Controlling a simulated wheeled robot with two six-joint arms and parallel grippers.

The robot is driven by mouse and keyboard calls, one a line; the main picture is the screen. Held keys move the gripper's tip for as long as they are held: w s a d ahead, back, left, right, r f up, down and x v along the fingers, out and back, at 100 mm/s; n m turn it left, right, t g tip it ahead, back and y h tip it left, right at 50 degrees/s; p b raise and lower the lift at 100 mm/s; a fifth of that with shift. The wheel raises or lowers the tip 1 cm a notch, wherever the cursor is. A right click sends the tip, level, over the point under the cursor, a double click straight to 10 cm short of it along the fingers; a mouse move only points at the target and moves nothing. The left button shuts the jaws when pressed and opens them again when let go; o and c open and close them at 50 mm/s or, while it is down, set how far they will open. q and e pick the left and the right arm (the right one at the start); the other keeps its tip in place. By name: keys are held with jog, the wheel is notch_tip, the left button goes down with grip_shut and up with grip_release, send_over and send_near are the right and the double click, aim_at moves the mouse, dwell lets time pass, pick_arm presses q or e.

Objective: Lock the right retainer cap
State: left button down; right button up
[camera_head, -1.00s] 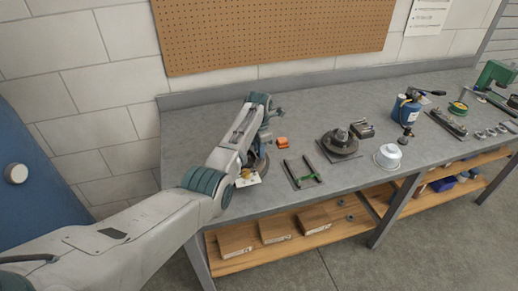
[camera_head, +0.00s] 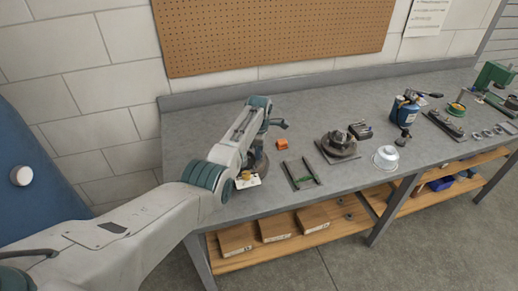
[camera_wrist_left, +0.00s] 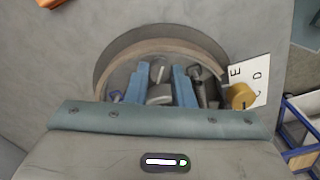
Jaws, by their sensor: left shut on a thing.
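In the left wrist view my left gripper (camera_wrist_left: 159,80) has its blue fingers over a round fixture with a brown rim (camera_wrist_left: 120,62). The fingers are closed on a small grey metal piece (camera_wrist_left: 159,95). I cannot tell for certain whether this piece is the right retainer cap. A white card (camera_wrist_left: 262,74) with letters lies beside the rim, with a yellow knob (camera_wrist_left: 241,96) by its edge. In the head view my left arm hides most of the fixture and the fingers; the card (camera_head: 251,183) shows below them. My right gripper is out of view.
The bench behind the arm is clear.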

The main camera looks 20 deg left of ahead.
pick_arm(q)
jog(key=m+p, duration=0.1)
jog(key=m, duration=0.4)
jog(key=shift+w+r+m, duration=0.1)
jog(key=shift+r+m, duration=0.05)
jog(key=shift+m, duration=0.15)
jog(key=m, duration=0.5)
jog(key=shift+p, duration=0.35)
jog(key=c, duration=1.3)
grip_release()
jog(key=shift+o, duration=0.2)
notch_tip(320, 180, up, 11)
jog(key=b, duration=0.2)
jog(key=shift+f, duration=0.2)
